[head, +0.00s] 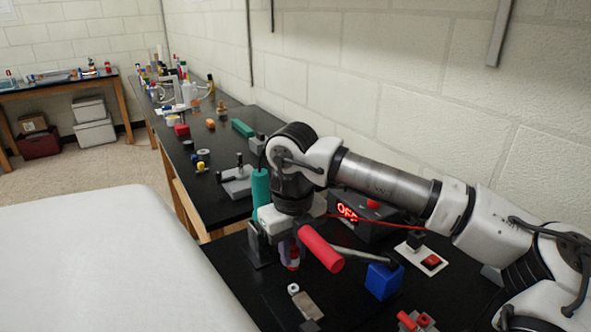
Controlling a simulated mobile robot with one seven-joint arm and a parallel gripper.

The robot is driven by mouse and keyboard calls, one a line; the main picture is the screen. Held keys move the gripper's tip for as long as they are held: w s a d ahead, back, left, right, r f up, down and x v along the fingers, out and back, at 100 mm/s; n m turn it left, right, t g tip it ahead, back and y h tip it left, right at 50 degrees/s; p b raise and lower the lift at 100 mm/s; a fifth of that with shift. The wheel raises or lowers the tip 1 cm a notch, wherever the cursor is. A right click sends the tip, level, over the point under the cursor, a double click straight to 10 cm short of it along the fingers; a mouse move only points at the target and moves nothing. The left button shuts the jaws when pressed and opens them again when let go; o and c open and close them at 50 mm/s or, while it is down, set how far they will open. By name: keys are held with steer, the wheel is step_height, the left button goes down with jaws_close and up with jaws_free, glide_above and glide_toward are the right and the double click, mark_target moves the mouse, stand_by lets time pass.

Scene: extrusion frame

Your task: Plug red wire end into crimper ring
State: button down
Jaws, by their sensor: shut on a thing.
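My gripper (288,246) points down over the black bench, below the white hand. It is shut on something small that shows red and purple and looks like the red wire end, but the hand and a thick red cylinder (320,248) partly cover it. The thin red wire (385,222) runs from the right, past a dark box with a lit red "OFF" display (348,211), towards the hand. A small white ring (293,289) is on the bench in front of and below the gripper. I cannot tell which part is the crimper ring.
A blue block (382,281) with a metal rod stands close on the right. A white plate with a red switch (431,262) lies beyond it. A teal cylinder (261,187) stands just left of my arm. Red parts (416,321) lie at the front edge.

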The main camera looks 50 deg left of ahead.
mark_target(295, 268)
steer(key=shift+s+f, duration=0.1)
steer(key=shift+s+f+b, duration=0.1)
steer(key=shift+f+b, duration=0.5)
steer(key=shift+f, duration=0.15)
steer(key=shift+w+d+f+b, duration=0.15)
steer(key=shift+f+b, duration=0.2)
steer(key=shift+f, duration=0.3)
steer(key=shift+w+d+f+b, duration=0.1)
steer(key=shift+f+b, duration=0.2)
steer(key=shift+f, duration=0.3)
steer(key=shift+s+a+f+b, duration=0.15)
steer(key=shift+f+b, duration=0.2)
steer(key=shift+f, duration=0.4)
steer(key=shift+b, duration=0.75)
stand_by(0.3)
steer(key=c, duration=1.2)
jaws_free()
steer(key=shift+r+p, duration=0.3)
steer(key=shift+p, duration=0.8)
